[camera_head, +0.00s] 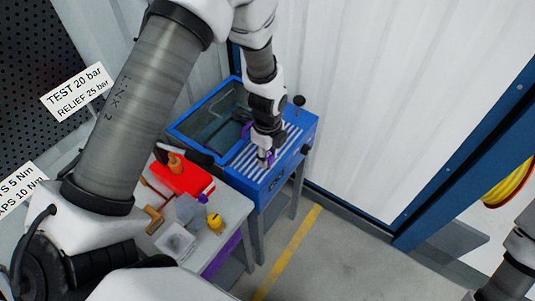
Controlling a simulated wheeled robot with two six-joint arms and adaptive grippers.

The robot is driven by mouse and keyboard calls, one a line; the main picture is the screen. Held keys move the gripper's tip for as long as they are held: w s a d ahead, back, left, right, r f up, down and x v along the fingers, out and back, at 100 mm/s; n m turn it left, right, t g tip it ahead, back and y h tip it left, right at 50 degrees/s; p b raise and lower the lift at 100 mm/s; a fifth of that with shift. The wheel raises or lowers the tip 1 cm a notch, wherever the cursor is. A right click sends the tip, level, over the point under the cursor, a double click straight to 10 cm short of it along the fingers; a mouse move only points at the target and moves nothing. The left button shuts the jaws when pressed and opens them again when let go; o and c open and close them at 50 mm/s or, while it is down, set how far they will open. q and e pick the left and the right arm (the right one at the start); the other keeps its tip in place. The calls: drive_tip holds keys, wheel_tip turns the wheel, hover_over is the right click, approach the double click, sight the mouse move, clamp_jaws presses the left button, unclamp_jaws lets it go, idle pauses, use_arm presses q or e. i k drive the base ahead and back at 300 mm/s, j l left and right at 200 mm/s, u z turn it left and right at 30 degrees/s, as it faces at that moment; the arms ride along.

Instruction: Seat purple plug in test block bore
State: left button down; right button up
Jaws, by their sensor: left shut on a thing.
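My left arm reaches from the left across to the blue test bench (305,125). My left gripper (267,153) points down over the bench's striped top and is shut on the purple plug (270,158), of which only a small part shows at the fingertips. The test block and its bore cannot be made out, as the gripper covers that spot. I cannot tell whether the plug touches anything below it. Only part of my right arm shows at the lower right edge; its gripper is out of the frame.
A grey worktable left of the bench holds a red box (183,176), a yellow round part (215,222), a clear tray (176,242) and a small purple-topped item (203,198). A black-knobbed lever (299,101) stands at the bench's back. Open floor lies to the right.

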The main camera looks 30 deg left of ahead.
sight(176, 242)
drive_tip(key=l+z, duration=0.1)
drive_tip(key=l, duration=0.35)
drive_tip(key=k+u, duration=0.65)
drive_tip(key=k+l, duration=0.05)
drive_tip(key=k, duration=0.05)
